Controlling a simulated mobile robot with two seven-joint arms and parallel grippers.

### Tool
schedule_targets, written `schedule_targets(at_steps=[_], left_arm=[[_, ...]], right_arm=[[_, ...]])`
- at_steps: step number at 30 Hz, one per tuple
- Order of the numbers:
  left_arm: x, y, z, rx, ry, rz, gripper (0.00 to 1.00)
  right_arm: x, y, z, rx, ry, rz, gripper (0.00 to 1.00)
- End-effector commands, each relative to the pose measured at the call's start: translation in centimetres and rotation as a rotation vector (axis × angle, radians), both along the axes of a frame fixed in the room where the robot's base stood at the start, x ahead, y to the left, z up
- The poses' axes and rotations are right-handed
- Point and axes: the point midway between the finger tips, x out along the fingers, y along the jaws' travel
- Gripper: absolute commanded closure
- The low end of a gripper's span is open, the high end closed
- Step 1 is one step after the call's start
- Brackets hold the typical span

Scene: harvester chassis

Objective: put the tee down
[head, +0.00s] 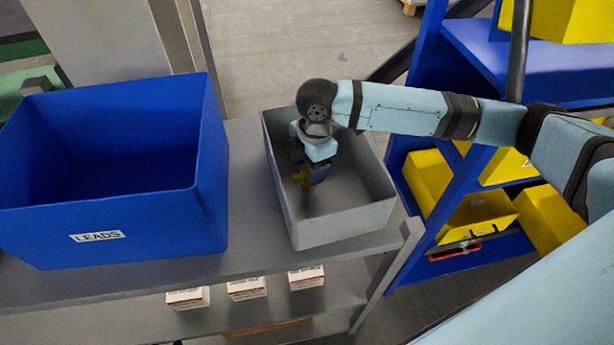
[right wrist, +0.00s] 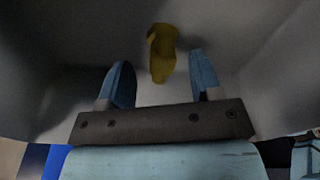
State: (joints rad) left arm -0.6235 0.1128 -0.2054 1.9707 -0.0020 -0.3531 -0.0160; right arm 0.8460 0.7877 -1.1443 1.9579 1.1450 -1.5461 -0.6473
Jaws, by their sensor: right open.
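The tee (head: 302,179) is a small yellow piece inside the grey bin (head: 345,225) on the shelf. In the right wrist view the tee (right wrist: 162,52) shows just beyond the fingertips, between their lines. My right gripper (head: 310,178) reaches down into the grey bin, close to the tee. In the right wrist view the two blue fingers (right wrist: 160,82) stand apart with nothing clamped between them. I cannot tell whether the tee touches the bin floor. My left gripper is not in view.
A large blue bin (head: 190,225) labelled LEADS stands left of the grey bin. Several white boxes (head: 247,287) sit on the shelf below. A blue rack (head: 480,45) with yellow bins (head: 478,222) stands at the right. The grey bin's walls surround my right gripper.

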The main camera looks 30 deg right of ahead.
Motion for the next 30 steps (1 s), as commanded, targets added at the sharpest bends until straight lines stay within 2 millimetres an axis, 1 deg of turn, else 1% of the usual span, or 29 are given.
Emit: schedule_targets(at_steps=[1,6,9,12,17,30], left_arm=[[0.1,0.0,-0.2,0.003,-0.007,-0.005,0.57],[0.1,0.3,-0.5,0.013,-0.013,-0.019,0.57],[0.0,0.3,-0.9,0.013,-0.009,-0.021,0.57],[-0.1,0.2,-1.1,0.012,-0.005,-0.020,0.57],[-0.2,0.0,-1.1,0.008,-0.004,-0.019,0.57],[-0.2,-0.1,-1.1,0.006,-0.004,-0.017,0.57]], right_arm=[[0.1,-0.1,1.1,0.002,-0.006,0.001,0.41],[0.2,-0.5,4.6,0.001,-0.004,0.001,0.41],[0.2,-0.7,6.3,0.001,-0.004,0.001,0.41],[0.2,-0.8,7.4,0.002,-0.002,0.001,0.41],[0.2,-0.9,8.2,0.000,-0.001,0.001,0.41],[0.1,-0.9,8.2,0.001,0.000,0.001,0.41]])
